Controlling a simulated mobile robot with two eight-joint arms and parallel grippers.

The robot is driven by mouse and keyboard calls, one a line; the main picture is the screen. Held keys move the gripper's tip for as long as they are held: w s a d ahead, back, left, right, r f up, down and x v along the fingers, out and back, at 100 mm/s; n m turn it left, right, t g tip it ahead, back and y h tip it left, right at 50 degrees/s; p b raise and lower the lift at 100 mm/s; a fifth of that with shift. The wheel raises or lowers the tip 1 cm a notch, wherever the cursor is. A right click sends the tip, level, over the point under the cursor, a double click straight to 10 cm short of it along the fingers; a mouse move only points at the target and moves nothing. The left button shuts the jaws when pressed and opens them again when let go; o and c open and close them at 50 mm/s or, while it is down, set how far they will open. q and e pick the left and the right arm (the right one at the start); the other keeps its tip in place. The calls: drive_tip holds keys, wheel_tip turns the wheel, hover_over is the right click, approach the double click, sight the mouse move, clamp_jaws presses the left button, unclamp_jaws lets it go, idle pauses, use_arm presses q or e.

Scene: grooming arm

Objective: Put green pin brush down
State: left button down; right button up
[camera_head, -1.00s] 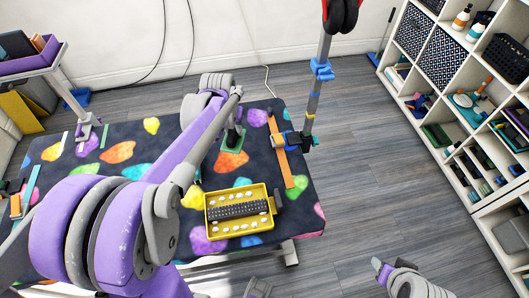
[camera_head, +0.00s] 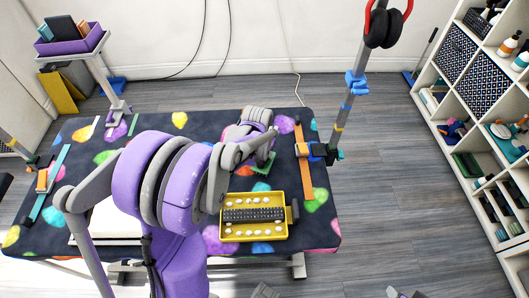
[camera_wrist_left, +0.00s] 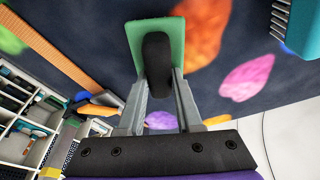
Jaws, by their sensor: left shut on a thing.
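The green pin brush (camera_head: 263,164) has a green rectangular pad and a black handle. In the head view it is over the dark spotted table, behind the yellow tray and left of the orange strap. My left gripper (camera_head: 259,153) is shut on its black handle. In the left wrist view the brush's green pad (camera_wrist_left: 135,40) lies beyond the fingers, against the tabletop. I cannot tell whether it touches the table. My right gripper (camera_head: 398,292) barely shows at the bottom edge, and its jaws cannot be made out.
The yellow tray (camera_head: 239,238) holds a black ridged piece and several white ovals. An orange strap (camera_head: 299,160) and a grey post (camera_head: 343,110) stand at the table's right side. A teal comb-like piece (camera_wrist_left: 300,25) shows in the wrist view. White shelves (camera_head: 430,70) are at the right.

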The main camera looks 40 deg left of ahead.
sight(262, 159)
use_arm(q)
drive_tip(key=shift+f, duration=0.15)
drive_tip(key=c, duration=0.6)
unclamp_jaws()
drive_tip(key=shift+r, duration=0.3)
drive_tip(key=p+v, duration=0.1)
drive_tip(key=v, duration=1)
drive_tip(key=s+d+m+t, duration=0.1)
drive_tip(key=s+d, duration=0.4)
drive_tip(key=s+d+f+m, duration=0.1)
drive_tip(key=s+d, duration=0.4)
drive_tip(key=s+d+m+t, duration=0.1)
drive_tip(key=s+d, duration=0.4)
drive_tip(key=d, duration=0.1)
drive_tip(key=shift+s+f+m+t+h, duration=0.1)
drive_tip(key=shift+f+m+t+h, duration=0.2)
drive_tip(key=shift+f+h, duration=0.1)
